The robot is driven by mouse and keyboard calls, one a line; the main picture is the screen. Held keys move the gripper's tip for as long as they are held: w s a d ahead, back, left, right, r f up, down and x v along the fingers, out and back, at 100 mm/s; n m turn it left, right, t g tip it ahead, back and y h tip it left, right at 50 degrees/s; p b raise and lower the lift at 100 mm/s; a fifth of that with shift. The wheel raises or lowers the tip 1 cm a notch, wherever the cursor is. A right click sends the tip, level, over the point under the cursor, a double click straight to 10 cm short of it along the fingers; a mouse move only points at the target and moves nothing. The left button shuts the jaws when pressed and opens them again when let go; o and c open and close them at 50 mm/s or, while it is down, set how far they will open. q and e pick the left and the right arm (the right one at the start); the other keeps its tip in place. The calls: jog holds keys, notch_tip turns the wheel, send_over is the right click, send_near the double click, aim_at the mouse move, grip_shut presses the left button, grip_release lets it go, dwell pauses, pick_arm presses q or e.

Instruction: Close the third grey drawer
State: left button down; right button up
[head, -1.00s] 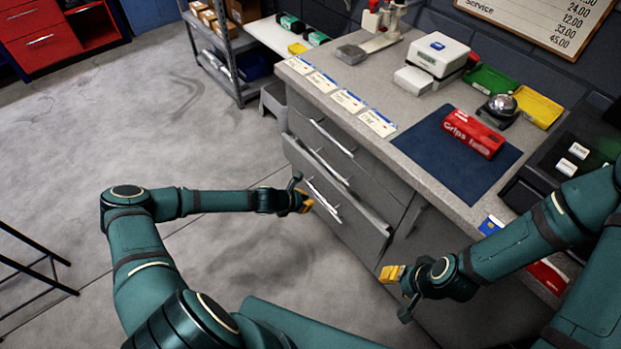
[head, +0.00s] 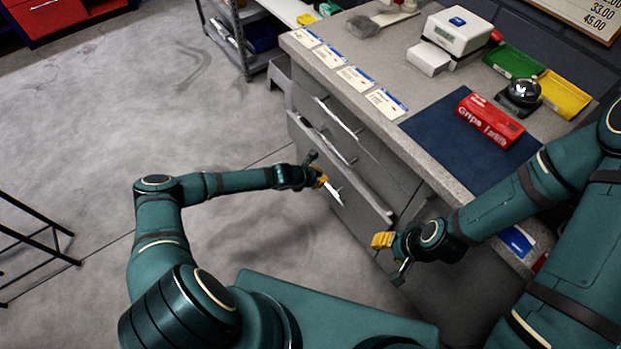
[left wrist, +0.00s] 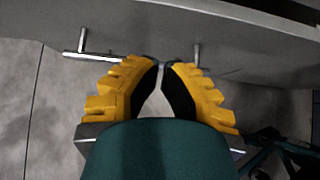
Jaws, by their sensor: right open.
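The grey drawer unit under the counter has stacked drawers with bar handles. The third grey drawer (head: 365,208) stands out a little from the fronts above it. My left gripper (head: 322,180) is at its front, by the bar handle (head: 334,194). In the left wrist view the yellow fingers (left wrist: 161,66) have their tips almost together, at the handle bar (left wrist: 95,57) between its two posts. They hide part of the bar; contact is not clear. My right gripper (head: 383,241) is open and empty, right of the drawer's near end.
The counter (head: 385,80) above carries a red grips box (head: 490,120) on a blue mat (head: 445,140), a white device (head: 455,35), and green (head: 513,60) and yellow (head: 563,93) trays. A black stand (head: 40,245) is at far left. The floor left of the drawers is clear.

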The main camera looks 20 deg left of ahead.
aim_at(335, 171)
pick_arm(q)
jog(key=shift+w+d+f+b, duration=0.1)
jog(key=shift+w+d+b, duration=0.15)
jog(key=shift+w+d, duration=0.55)
jog(key=shift+w+d+f+b, duration=0.1)
jog(key=shift+w+d+b, duration=0.1)
jog(key=shift+w+d, duration=0.55)
jog(key=shift+w+a, duration=0.2)
pick_arm(e)
jog(key=shift+w+f, duration=0.15)
jog(key=shift+f, duration=0.5)
pick_arm(q)
jog(key=shift+w, duration=0.1)
